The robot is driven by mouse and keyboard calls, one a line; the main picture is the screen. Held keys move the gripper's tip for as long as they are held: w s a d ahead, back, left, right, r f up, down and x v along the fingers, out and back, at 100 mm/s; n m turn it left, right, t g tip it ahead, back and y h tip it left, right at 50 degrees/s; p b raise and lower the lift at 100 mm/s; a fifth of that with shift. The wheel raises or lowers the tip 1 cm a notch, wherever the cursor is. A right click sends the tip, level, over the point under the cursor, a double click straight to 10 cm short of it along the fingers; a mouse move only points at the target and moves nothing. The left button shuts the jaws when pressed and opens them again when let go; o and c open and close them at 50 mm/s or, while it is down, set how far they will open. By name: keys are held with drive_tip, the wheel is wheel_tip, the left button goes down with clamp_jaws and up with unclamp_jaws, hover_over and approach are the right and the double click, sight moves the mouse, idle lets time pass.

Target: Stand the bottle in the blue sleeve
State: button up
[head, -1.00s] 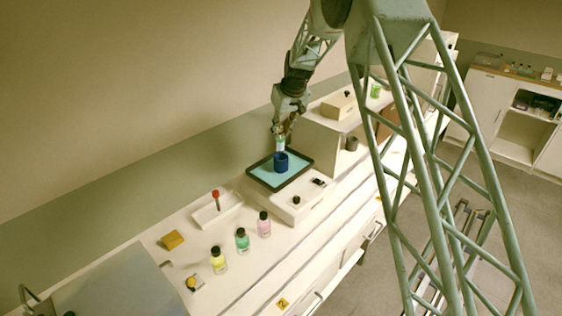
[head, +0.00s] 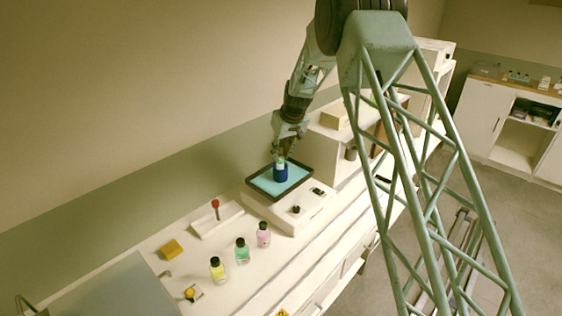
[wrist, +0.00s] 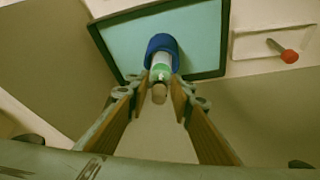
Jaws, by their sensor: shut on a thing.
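The blue sleeve (head: 280,174) stands upright on the teal, dark-rimmed tray (head: 262,184). My gripper (head: 281,155) is directly above the sleeve, shut on a bottle (head: 281,162) with a pale label and a green band. In the wrist view the bottle (wrist: 161,62) runs from between the fingertips (wrist: 159,84) into the mouth of the sleeve (wrist: 162,42). The bottle's far end is hidden inside the sleeve; whether it touches the bottom cannot be seen.
Yellow (head: 217,269), green (head: 242,251) and pink (head: 263,235) bottles stand in a row at the front. A white tray with a red-tipped tool (head: 215,205) lies left of the sleeve. A pale raised shelf (head: 328,140) stands close on the right.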

sight(281, 159)
drive_tip(key=shift+f, duration=1.7)
drive_tip(key=shift+f, duration=0.2)
drive_tip(key=o, duration=1.1)
drive_tip(key=shift+o, duration=0.2)
drive_tip(key=shift+r, duration=0.15)
drive_tip(key=shift+v, duration=0.95)
drive_tip(key=v, duration=1)
drive_tip(key=shift+d+r, duration=0.15)
drive_tip(key=shift+r, duration=0.05)
